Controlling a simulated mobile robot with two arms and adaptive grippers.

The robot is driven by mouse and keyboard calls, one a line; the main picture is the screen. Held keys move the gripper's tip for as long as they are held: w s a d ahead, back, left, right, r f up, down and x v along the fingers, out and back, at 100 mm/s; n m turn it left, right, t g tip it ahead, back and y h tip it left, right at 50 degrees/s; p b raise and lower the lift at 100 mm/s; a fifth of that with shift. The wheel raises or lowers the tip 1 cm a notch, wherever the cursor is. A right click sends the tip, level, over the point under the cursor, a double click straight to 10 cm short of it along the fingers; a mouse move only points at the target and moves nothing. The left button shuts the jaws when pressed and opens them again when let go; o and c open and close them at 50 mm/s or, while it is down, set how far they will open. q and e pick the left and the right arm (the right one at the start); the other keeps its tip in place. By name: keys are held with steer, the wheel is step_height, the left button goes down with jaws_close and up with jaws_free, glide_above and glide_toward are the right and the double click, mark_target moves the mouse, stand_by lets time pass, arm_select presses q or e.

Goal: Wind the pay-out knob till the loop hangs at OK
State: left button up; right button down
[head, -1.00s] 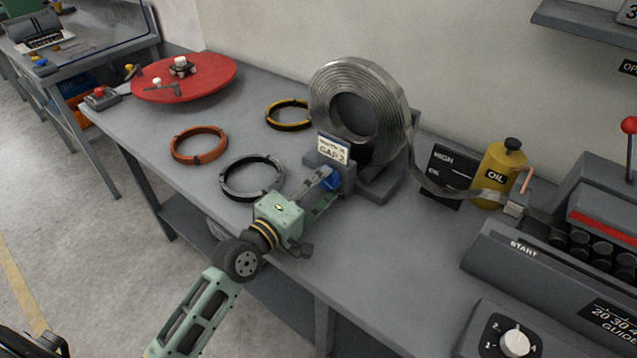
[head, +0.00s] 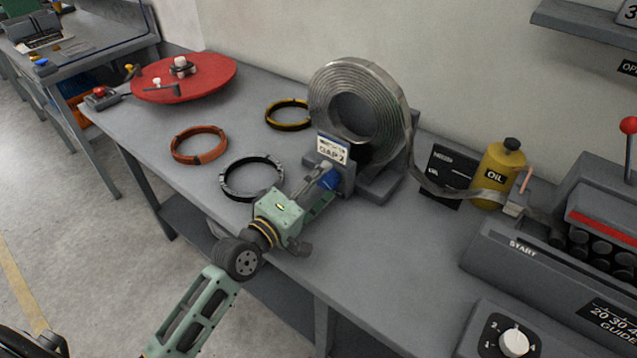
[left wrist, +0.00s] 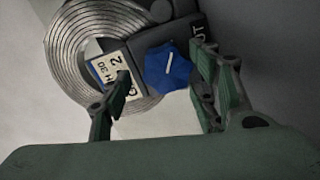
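The blue pay-out knob (head: 329,180) is on the front of the coil stand, under a label card. In the left wrist view the knob (left wrist: 168,68) sits between the fingers of my left gripper (left wrist: 160,75). The fingers look open around it, with a gap on the left; contact on the right is unclear. In the head view my left gripper (head: 322,188) reaches the knob from the front. The metal strip loop (head: 437,190) sags from the coil (head: 376,92) past the dark gauge board (head: 447,172), appearing a little below its OK mark. My right gripper is out of view.
A yellow oil can (head: 497,175) stands right of the board, beside the strip feeder with START (head: 520,247). A dial box (head: 513,342) is at front right.

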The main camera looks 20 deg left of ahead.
arm_select(q)
steer(key=shift+f, duration=0.15)
steer(key=shift+s+a+f, duration=0.1)
steer(key=shift+s+a, duration=0.1)
steer(key=shift+s, duration=0.35)
steer(key=v, duration=1.1)
steer(key=shift+r, duration=0.25)
